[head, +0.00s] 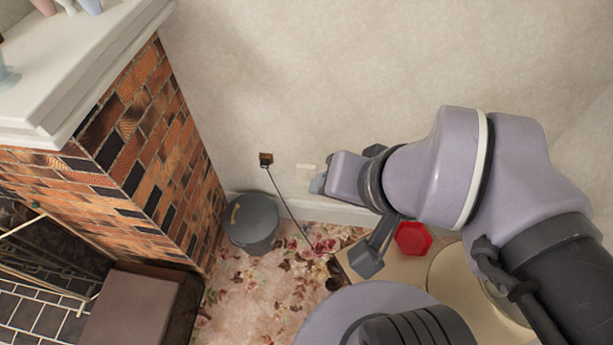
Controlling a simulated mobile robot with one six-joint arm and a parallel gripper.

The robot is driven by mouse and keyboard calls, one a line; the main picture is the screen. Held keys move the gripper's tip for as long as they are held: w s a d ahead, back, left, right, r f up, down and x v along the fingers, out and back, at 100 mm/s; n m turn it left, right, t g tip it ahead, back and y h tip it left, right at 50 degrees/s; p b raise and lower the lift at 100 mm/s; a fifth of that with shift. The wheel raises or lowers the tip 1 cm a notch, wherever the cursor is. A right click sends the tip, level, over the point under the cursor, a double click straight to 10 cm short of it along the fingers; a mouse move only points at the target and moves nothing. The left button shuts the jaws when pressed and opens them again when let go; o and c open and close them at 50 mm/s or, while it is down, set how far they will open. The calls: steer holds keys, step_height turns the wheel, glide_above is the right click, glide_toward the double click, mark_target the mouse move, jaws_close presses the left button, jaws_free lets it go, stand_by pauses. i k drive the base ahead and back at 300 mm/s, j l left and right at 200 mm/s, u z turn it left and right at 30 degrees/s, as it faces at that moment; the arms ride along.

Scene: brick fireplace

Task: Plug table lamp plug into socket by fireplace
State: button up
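A small brown square fitting with a dark lower part (266,159) is on the wall right of the fireplace. A thin dark cord (289,207) runs from it down to the right; I cannot tell whether the dark part is a plug. A pale wall plate (306,171), perhaps a socket, is just right of it, partly beside my arm's end. My gripper (318,183) seems to be at the arm's left end, close to the plate; its fingers are mostly hidden, and I see no plug in it. A round cream shape (455,275), perhaps the lamp's shade, is partly behind my arm.
The brick fireplace (140,130) with its white mantel (90,75) fills the left. A grey bucket (252,222) stands on the floral carpet (240,290) against the wall. A red hexagonal object (412,238) is on a beige surface (390,272) below my arm.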

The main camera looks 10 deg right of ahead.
mark_target(264, 163)
steer(key=i+j, duration=0.15)
steer(key=j, duration=0.2)
steer(key=i+j, duration=0.1)
steer(key=j, duration=0.25)
steer(key=i+j, duration=0.15)
steer(key=j, duration=0.2)
steer(key=i+j, duration=0.1)
steer(key=j, duration=0.25)
steer(key=i+j, duration=0.15)
steer(key=j, duration=0.25)
steer(key=l+z, duration=0.05)
